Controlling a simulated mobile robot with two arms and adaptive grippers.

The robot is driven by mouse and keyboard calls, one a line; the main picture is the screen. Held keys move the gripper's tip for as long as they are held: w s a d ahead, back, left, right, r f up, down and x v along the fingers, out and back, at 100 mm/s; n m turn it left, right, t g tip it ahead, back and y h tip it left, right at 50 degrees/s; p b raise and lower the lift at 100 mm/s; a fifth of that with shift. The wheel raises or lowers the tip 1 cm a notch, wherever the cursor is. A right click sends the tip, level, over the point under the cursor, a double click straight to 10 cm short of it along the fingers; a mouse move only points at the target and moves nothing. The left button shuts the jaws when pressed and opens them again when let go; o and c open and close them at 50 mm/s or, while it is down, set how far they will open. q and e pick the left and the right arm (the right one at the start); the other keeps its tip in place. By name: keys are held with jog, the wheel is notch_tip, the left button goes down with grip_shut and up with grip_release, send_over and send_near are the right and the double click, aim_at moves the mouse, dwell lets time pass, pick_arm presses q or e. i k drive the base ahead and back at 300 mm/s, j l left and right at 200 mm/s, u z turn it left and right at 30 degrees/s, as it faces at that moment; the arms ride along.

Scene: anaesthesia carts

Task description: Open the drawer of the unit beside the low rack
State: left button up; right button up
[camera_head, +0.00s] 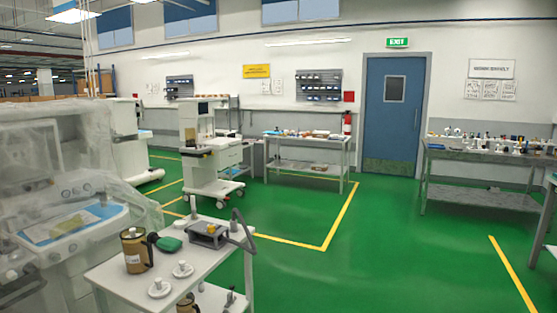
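A white wheeled anaesthesia unit (198,176) stands upright at the middle left, with a drawer front (229,157) on its right-hand side that looks shut. Beside it on the right is a low metal rack or bench (300,141) with a lower shelf and small items on top. I cannot tell for certain which piece is the low rack of the task. Another white unit (124,150) stands further left, partly hidden. Neither of my grippers is in view.
A white trolley (205,262) with a brown canister (135,250) and small parts stands close in front. A plastic-covered machine (60,195) fills the left. A long workbench (480,157) stands at right. Green floor (390,250) is clear in the middle, before a blue door (392,115).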

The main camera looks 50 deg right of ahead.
aim_at(223, 155)
jog(key=z, duration=1.35)
jog(key=i+z, duration=0.2)
jog(key=i, duration=0.15)
jog(key=i+l+z, duration=0.2)
jog(key=i+z, duration=0.25)
jog(key=i, duration=0.5)
jog(key=i+j+z, duration=0.1)
jog(key=i+z, duration=0.35)
jog(key=i, duration=0.5)
jog(key=i+l+u, duration=0.1)
jog(key=i, duration=0.85)
jog(key=i+l, duration=0.15)
jog(key=i, duration=0.8)
jog(key=i+j+u, duration=0.4)
jog(key=i, duration=0.3)
jog(key=i+u, duration=0.45)
jog(key=i, duration=0.25)
jog(key=i+l+u, duration=0.25)
jog(key=i+u, duration=0.15)
jog(key=i, duration=1.65)
jog(key=i+j, duration=0.15)
jog(key=i, duration=1.2)
